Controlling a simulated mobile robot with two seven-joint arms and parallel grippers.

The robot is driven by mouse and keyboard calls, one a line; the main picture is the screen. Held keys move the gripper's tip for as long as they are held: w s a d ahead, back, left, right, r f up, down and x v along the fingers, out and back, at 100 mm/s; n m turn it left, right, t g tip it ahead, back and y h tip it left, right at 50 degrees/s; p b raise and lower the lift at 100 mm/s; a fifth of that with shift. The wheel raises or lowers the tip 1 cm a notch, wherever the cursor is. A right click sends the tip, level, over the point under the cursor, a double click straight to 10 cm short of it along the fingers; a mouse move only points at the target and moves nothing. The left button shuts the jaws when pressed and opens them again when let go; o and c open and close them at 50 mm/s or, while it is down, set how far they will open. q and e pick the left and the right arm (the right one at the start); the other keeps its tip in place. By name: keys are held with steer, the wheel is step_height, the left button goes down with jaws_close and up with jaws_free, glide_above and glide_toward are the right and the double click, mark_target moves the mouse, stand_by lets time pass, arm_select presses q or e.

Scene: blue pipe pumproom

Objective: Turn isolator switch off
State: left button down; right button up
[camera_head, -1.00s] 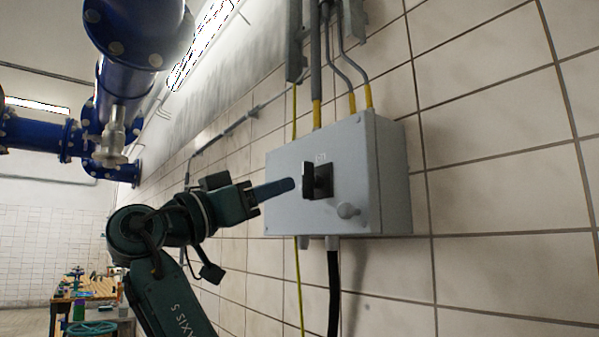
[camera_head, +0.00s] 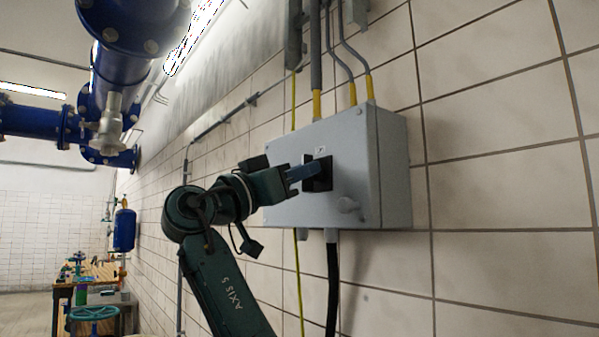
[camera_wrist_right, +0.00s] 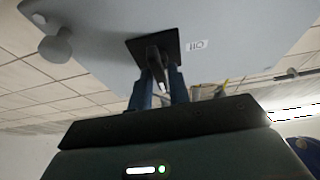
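The isolator switch (camera_head: 327,184) is a black rotary handle on a square black plate, on the front of a grey wall box (camera_head: 358,150). In the right wrist view its dark handle (camera_wrist_right: 153,62) stands out from the plate, beside a small white label. My right gripper (camera_head: 312,172) is at the switch. In the right wrist view the two blue fingers of my right gripper (camera_wrist_right: 160,82) stand on either side of the handle, with a narrow gap visible at the right finger. Part of the handle is hidden by the fingers in the head view. My left gripper is not in view.
Conduits (camera_head: 345,72) enter the box from above, and a black cable (camera_head: 333,285) hangs below. Blue pipes (camera_head: 125,75) run at upper left. The tiled wall right of the box is bare.

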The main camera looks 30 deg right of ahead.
jaws_close()
steer(key=shift+n+t+b, duration=0.3)
steer(key=shift+n+t, duration=0.1)
steer(key=shift+n, duration=0.2)
steer(key=shift+n+t+y, duration=0.95)
steer(key=shift+n+y, duration=0.1)
steer(key=shift+n, duration=2.4)
steer(key=shift+n+t+y, duration=1)
steer(key=shift+n, duration=2.5)
steer(key=shift+n+t+y, duration=0.95)
steer(key=shift+n+y, duration=0.1)
steer(key=shift+n, duration=2.4)
